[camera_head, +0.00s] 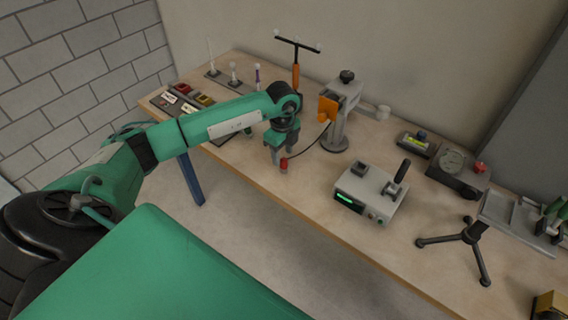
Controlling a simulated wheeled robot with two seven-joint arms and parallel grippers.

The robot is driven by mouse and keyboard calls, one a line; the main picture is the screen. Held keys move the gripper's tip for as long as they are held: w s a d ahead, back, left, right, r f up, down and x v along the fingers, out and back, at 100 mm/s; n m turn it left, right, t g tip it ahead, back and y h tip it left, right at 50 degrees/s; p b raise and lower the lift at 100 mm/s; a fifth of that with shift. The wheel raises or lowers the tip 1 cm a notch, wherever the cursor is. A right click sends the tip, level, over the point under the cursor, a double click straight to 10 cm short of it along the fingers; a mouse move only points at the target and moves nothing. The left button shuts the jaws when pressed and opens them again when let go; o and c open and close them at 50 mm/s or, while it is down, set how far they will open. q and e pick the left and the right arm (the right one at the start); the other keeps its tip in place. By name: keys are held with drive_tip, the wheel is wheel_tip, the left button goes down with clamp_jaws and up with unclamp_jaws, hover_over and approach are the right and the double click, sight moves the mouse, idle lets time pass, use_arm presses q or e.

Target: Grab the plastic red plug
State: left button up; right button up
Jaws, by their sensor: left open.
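The red plug (284,164) is a small red cylinder at the end of a dark cable, near the front edge of the workbench. My left gripper (277,157) points down right at the plug, and its fingers partly hide the plug's surroundings. Its jaws are open, and I cannot tell whether the plug is between the fingers or just beside them. The cable runs up to an orange part (328,108) on a grey stand (335,137). My right gripper is not in view.
A grey device with a green display (369,194) sits right of the plug. A dark tripod (468,237) and a gauge box (455,170) stand farther right. Small coloured blocks (187,99) and thin posts (233,74) are at the left. Bare wooden bench (310,187) lies between plug and device.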

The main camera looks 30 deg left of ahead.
sight(284, 158)
use_arm(q)
drive_tip(key=shift+f+p, duration=0.3)
drive_tip(key=shift+f, duration=0.25)
wheel_tip(284, 158, down, 4)
drive_tip(key=shift+w+d+r+p, duration=0.15)
drive_tip(key=shift+p, duration=0.45)
drive_tip(key=shift+f, duration=0.4)
drive_tip(key=shift+c, duration=0.2)
clamp_jaws()
